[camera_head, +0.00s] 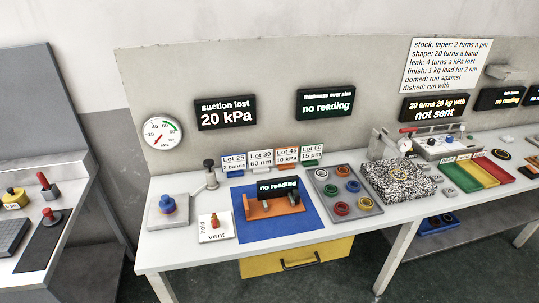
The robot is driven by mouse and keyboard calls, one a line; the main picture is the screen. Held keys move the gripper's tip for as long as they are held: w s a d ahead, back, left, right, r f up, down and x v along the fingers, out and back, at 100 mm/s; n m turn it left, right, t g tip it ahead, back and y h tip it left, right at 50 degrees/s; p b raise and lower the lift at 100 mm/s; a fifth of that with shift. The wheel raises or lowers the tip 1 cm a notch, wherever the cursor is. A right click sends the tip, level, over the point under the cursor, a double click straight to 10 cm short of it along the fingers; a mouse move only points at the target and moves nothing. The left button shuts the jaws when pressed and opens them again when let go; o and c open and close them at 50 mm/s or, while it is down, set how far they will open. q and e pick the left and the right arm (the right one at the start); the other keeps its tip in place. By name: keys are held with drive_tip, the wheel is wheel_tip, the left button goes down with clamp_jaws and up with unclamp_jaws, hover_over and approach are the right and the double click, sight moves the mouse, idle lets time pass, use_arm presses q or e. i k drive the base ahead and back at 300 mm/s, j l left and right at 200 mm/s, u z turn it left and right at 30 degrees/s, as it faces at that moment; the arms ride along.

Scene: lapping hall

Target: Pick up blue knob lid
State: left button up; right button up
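A blue knob lid (167,205) sits upright on a grey square block (155,220) at the left end of the white bench. A darker round base shows under the blue knob. I cannot tell where the lid ends and the block begins. Neither of my grippers is in view, and nothing touches the lid.
A white hold/vent plate (206,235) with an orange knob and a dark-knobbed lever (209,170) stand close right of the lid. Further right are a blue mat (250,229) and a grey tray (321,200) of coloured rings. Another table (20,262) stands left across a gap.

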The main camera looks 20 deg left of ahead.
sight(167, 203)
drive_tip(key=u, duration=1.4)
drive_tip(key=i+l+u, duration=0.25)
drive_tip(key=i+u, duration=0.15)
drive_tip(key=i+l+u, duration=0.3)
drive_tip(key=u, duration=0.15)
drive_tip(key=i+l+u, duration=0.25)
drive_tip(key=l+u, duration=0.15)
drive_tip(key=l, duration=0.2)
